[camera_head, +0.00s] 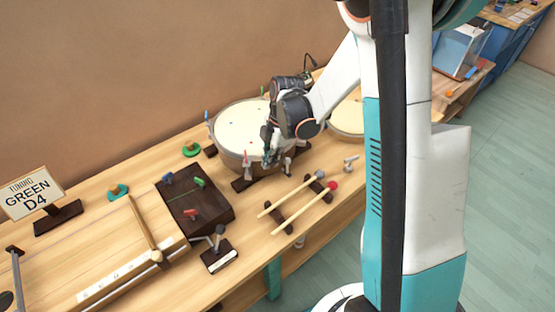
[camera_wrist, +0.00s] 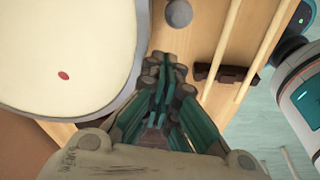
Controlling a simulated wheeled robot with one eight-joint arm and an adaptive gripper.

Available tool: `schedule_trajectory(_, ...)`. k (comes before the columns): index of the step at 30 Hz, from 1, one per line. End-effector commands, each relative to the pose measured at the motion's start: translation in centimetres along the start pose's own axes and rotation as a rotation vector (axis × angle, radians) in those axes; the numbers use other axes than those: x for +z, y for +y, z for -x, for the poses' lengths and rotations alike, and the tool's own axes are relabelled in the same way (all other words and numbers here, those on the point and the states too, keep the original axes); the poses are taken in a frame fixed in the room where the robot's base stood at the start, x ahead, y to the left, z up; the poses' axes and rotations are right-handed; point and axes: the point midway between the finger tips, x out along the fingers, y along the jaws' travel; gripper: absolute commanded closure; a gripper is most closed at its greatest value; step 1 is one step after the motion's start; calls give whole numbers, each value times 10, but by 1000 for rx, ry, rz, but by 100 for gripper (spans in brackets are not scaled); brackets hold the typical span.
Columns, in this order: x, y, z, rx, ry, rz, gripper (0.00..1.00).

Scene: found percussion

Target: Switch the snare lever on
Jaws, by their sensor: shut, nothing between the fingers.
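A small grey lever-like fitting (camera_head: 288,164) stands by the drum's front right side. A grey round knob (camera_wrist: 178,13) shows beside the drum rim in the wrist view; I cannot tell whether it is the same part or which way the lever is set. My gripper (camera_head: 266,162) is shut and empty, low by the drum's front edge. Its fingers (camera_wrist: 163,68) point towards the gap between rim and knob; contact is unclear.
Two mallets (camera_head: 305,205) lie on dark rests (camera_wrist: 225,73) right of the drum. A dark box (camera_head: 195,208) with coloured pegs and a small lever block (camera_head: 219,254) stand to the left. A second drum (camera_head: 347,118) is behind my arm. A sign (camera_head: 32,193) reads "GREEN D4".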

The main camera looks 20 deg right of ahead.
Motion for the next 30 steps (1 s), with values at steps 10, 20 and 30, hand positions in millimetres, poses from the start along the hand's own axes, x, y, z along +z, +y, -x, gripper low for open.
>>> schedule_trajectory(10,2,7,60,1,0,-5,100)
schedule_trajectory(20,13,9,94,1,0,-2,100)
schedule_trajectory(30,14,9,95,1,0,-2,100)
